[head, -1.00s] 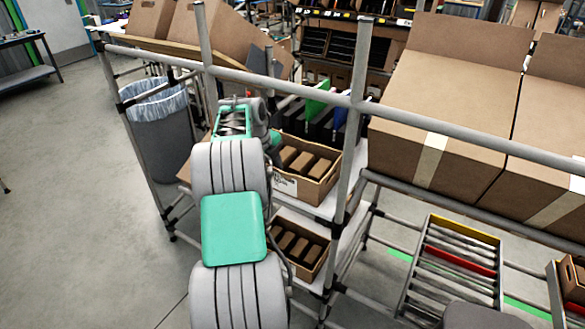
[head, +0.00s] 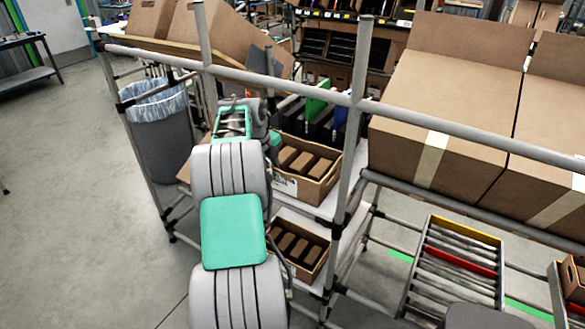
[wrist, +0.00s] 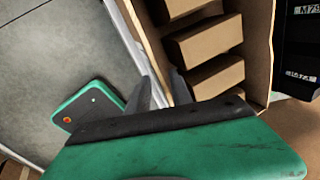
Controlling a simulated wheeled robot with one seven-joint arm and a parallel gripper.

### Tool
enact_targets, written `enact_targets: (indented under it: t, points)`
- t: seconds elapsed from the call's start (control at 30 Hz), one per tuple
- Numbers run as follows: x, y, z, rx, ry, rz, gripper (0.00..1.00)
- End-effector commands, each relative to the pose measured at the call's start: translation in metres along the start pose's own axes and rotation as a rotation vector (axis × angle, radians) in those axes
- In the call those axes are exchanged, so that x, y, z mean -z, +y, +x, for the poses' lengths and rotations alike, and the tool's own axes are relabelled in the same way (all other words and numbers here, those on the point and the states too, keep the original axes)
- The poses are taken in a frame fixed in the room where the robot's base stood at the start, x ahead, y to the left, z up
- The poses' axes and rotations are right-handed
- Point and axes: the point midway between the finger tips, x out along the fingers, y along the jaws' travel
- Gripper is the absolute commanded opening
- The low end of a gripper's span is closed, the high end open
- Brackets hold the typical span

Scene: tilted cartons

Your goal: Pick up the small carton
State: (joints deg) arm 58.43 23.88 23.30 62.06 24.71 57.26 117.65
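Several small brown cartons (head: 305,160) lie in a row in an open cardboard box (head: 319,190) on the upper shelf of the rack. In the wrist view, small cartons (wrist: 206,41) lie inside the box, whose wall (wrist: 153,38) runs down the middle. My gripper (wrist: 162,88) is open, its two dark fingers apart at that wall, one on the outer side and one near the cartons' ends. I cannot tell whether either finger touches the wall. No carton is between the fingers. In the head view my arm hides the gripper.
A second box of small cartons (head: 298,246) sits on the lower shelf. Metal rack tubes (head: 352,130) stand close around my arm. Large cartons (head: 445,110) lie tilted at the right. A lined bin (head: 165,140) stands left of my arm. Open floor (head: 80,200) lies farther left.

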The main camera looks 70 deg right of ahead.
Motion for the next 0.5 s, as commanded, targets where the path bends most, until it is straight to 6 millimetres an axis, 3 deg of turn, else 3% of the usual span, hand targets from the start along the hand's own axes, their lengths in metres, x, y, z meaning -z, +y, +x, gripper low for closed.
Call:
enact_targets:
  t: [0.3,0.5]
  points:
    - [0.0001,0.0001,0.0003,0.000,0.000,0.000,0.00]
    - [0.0001,0.0001,0.0003,0.000,0.000,0.000,0.00]
